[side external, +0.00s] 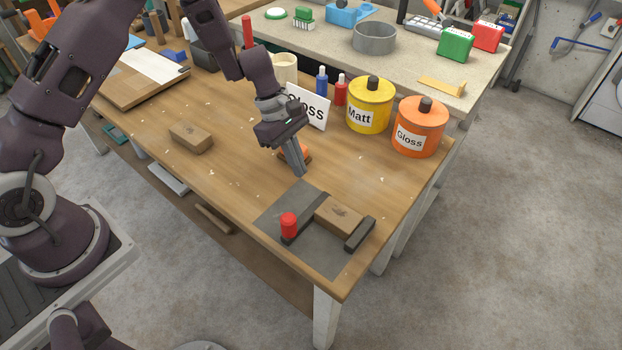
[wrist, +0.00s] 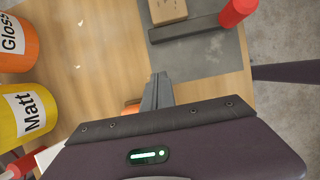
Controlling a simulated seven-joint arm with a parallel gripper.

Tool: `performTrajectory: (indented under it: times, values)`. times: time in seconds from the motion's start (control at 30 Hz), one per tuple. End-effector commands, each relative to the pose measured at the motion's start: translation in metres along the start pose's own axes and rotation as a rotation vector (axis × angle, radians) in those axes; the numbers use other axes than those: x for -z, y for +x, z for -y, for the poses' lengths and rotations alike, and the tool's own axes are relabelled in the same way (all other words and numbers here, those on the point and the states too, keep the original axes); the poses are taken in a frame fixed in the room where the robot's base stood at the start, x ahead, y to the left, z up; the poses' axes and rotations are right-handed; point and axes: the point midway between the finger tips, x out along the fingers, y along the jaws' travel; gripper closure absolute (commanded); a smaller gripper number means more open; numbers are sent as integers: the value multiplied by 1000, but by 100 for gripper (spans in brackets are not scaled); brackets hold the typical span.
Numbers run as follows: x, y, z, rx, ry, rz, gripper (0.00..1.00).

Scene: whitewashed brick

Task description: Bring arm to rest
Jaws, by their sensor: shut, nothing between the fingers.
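My gripper (side external: 301,174) is shut and empty, pointing down above the wooden workbench (side external: 232,178). It is near an orange item (side external: 308,153) that is partly hidden behind the fingers. In the wrist view the closed fingertips of my gripper (wrist: 160,76) show at the middle, with the orange item (wrist: 131,107) just left of them. I cannot tell how high the fingertips are above the bench.
A grey mat (side external: 268,218) at the bench's near corner holds a wooden block (side external: 340,215), dark bars and a red-topped piece (side external: 289,226). Yellow Matt (side external: 370,104) and orange Gloss (side external: 420,127) tins stand right, beside a Gloss sign (side external: 308,108). Another block (side external: 191,138) lies left.

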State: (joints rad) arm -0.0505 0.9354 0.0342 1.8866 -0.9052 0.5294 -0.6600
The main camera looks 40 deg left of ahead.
Motion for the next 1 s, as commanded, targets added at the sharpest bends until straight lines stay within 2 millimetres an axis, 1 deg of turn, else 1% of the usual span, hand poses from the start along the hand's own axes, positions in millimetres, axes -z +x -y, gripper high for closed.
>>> performTrajectory:
  times: [0.03,0.1,0.2,0.37,0.43,0.47,0.5,0.57,0.6,0.67,0.7,0.73,0.77,0.8,0.9,1.0]
  values:
    - [1,-16,-1,-5,0,-3,100]
    - [1,-34,-1,-4,-1,-3,100]
    - [1,-54,0,-2,-2,-3,100]
    - [-1,-73,1,-3,8,-3,100]
    - [-11,-93,4,-18,72,-7,100]
    - [-19,-106,9,-28,121,-11,100]
    - [-31,-128,17,-47,208,-22,100]
    - [-51,-164,37,-75,372,-49,100]
    - [-64,-188,55,-92,493,-75,100]
    - [-79,-218,86,-115,675,-126,100]
    - [-87,-236,109,-128,797,-167,100]
    - [-92,-248,126,-136,889,-204,100]
    - [-95,-257,145,-141,978,-244,100]
    - [-96,-268,169,-145,1093,-301,100]
    - [-92,-283,221,-138,1337,-451,100]
    - [-83,-286,256,-114,1501,-579,100]
